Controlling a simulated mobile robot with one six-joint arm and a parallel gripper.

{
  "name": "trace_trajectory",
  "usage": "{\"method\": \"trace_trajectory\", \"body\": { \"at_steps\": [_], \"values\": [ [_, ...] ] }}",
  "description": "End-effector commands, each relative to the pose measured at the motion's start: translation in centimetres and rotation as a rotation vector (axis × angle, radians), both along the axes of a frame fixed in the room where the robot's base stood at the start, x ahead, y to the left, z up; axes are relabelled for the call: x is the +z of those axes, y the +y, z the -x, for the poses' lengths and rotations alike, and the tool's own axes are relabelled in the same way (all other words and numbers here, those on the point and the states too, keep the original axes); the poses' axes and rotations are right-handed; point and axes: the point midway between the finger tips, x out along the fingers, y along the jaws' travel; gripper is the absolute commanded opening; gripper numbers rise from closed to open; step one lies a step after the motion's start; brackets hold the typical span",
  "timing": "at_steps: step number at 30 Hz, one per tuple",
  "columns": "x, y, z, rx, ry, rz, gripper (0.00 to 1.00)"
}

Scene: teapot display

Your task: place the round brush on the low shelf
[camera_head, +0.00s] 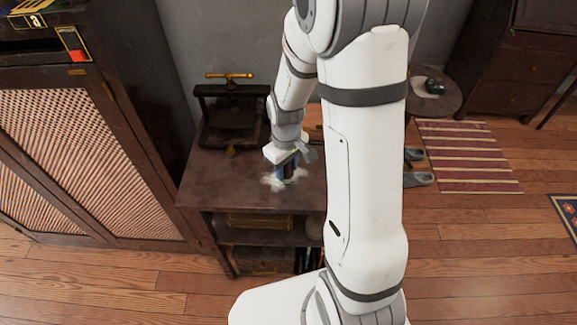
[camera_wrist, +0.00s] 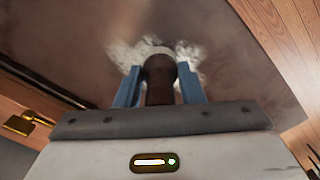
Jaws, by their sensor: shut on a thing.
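The round brush has a dark brown handle (camera_wrist: 158,78) and pale, fluffy bristles (camera_wrist: 128,54). My gripper (camera_wrist: 158,88) is shut on the handle, with a blue finger on each side. In the head view my gripper (camera_head: 288,172) points down over the top of a dark wooden stand, and the white bristles (camera_head: 273,182) spread below the fingers. I cannot tell whether the bristles touch the top. A low shelf (camera_head: 237,236) lies under that top, partly hidden by my arm on the right.
A dark press with a brass handle (camera_head: 229,76) stands at the back of the stand's top (camera_head: 215,185). A lattice-door cabinet (camera_head: 75,150) stands close on the left.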

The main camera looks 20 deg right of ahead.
Motion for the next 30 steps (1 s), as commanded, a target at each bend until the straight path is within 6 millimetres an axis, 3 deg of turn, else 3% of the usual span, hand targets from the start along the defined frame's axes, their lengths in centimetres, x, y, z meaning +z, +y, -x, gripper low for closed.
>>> {"method": "trace_trajectory", "body": {
  "at_steps": [10, 11, 18, 26, 30],
  "values": [
    [-0.5, 0.0, 0.0, -0.001, -0.001, 0.000, 0.12],
    [-0.3, 0.0, 0.0, -0.001, -0.001, 0.000, 0.38],
    [-0.3, -0.1, 0.0, -0.002, -0.001, 0.000, 0.57],
    [-0.1, -0.1, 0.0, -0.002, -0.001, 0.000, 0.57],
    [1.2, -0.1, -0.1, -0.003, -0.006, 0.000, 0.57]
  ]
}}
